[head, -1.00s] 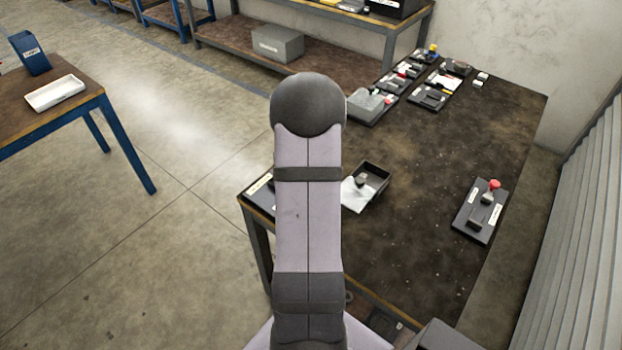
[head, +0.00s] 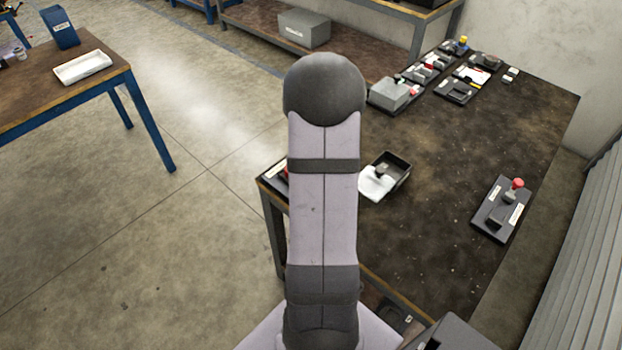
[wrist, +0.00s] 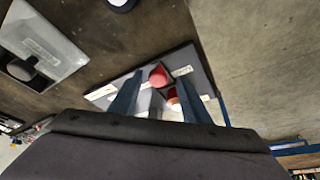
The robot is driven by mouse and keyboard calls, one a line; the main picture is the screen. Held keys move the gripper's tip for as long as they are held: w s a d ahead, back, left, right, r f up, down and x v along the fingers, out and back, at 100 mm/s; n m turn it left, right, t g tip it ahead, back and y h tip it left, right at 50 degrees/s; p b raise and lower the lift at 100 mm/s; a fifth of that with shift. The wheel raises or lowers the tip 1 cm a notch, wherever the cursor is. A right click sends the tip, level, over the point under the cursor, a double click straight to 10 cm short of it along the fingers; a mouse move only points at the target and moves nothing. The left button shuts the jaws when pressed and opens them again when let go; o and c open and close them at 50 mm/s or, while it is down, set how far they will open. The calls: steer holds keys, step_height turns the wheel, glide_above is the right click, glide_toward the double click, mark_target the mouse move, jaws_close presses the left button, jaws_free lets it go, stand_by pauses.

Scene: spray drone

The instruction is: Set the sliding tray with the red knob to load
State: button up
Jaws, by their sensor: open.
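In the wrist view, a dark panel (wrist: 203,72) with white labels carries a round red knob (wrist: 158,74). A second red part (wrist: 172,97) shows just below it, between my fingers. My gripper (wrist: 161,79) is open, with its two blue-grey fingers apart over this panel and the red knob between the tips in the picture. I cannot tell whether they touch it. In the head view, this panel (head: 272,173) shows only in part behind my arm at the table's left corner. Another dark panel (head: 489,219) with a red knob (head: 517,184) stands at the table's right side. The label words are unreadable.
A dark open box (head: 398,166) with a white sheet lies right of my arm; it also shows in the wrist view (wrist: 75,42). Several small devices, including a grey box (head: 388,94), stand at the table's back. The table middle (head: 450,150) is clear.

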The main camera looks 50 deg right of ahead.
steer(key=v, duration=0.7)
steer(key=shift+r+p, duration=0.15)
steer(key=shift+p, duration=0.3)
steer(key=shift+s+a, duration=0.1)
steer(key=s+a+f+m+g+y, duration=0.2)
steer(key=s+a+f+g+y, duration=0.15)
steer(key=s+a, duration=0.8)
steer(key=w+a+r+n, duration=0.25)
steer(key=a+n, duration=0.25)
steer(key=a, duration=0.4)
steer(key=w+a+r+n, duration=0.25)
steer(key=a+n, duration=0.25)
steer(key=a, duration=0.5)
step_height(320, 180, down, 16)
steer(key=b, duration=1.6)
steer(key=shift+s+d+f+h+b, duration=0.2)
steer(key=shift+s+d+h+b, duration=0.05)
steer(key=shift+s+h+b, duration=0.1)
step_height(320, 180, down, 25)
steer(key=b, duration=2.5)
